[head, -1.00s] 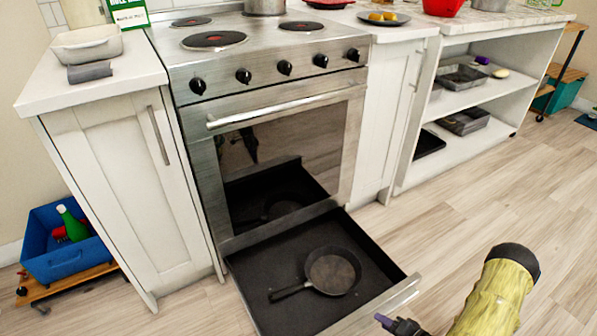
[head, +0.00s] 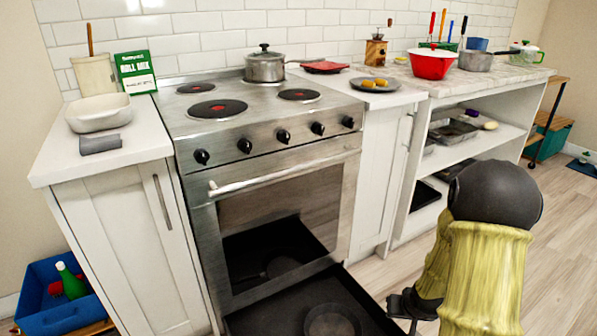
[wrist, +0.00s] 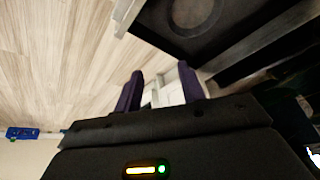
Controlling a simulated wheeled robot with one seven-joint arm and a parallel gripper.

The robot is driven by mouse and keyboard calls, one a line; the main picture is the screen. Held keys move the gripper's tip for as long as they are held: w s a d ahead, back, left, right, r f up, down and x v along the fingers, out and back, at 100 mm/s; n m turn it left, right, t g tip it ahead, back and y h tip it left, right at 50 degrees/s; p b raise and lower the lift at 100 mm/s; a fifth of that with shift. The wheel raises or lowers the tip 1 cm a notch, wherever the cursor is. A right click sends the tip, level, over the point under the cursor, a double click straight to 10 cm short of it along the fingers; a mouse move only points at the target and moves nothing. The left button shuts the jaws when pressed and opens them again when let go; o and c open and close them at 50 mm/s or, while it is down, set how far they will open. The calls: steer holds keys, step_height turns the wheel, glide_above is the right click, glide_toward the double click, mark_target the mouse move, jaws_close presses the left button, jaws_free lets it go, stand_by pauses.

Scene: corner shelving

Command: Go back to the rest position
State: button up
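My gripper (wrist: 160,82) shows in the wrist view with its two purple fingers apart and nothing between them. In the head view my arm in its yellow sleeve is at the lower right, and the dark gripper end is low beside the open oven drawer (head: 285,310). The fingertips cannot be made out there. The frying pan (head: 332,322) lies in the drawer, partly cut off by the bottom edge of the head view. The drawer and the pan (wrist: 188,14) also show at the top of the wrist view, apart from the fingers.
The stove (head: 270,150) stands between white cabinets, with a lidded pot (head: 265,68) at its back. The pulled-out drawer juts into the floor in front. A blue crate (head: 55,295) is at the lower left. Wood floor (head: 560,235) is clear at the right.

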steer(key=s+a+r+n+g+p, duration=0.1)
steer(key=s+a+r+p, duration=0.1)
steer(key=s+a+r, duration=0.55)
steer(key=s+a+r+n+g+p, duration=0.15)
steer(key=s+a+r, duration=0.3)
steer(key=r, duration=0.65)
steer(key=w+p+v, duration=0.3)
steer(key=p+v, duration=1.5)
steer(key=w+r+p+v, duration=0.1)
steer(key=w+p+v, duration=0.3)
steer(key=p+v, duration=1.4)
steer(key=shift+s+d+r+m+p, duration=0.15)
steer(key=shift+d+m+p, duration=0.3)
steer(key=shift+d+p, duration=0.3)
steer(key=shift+a, duration=0.1)
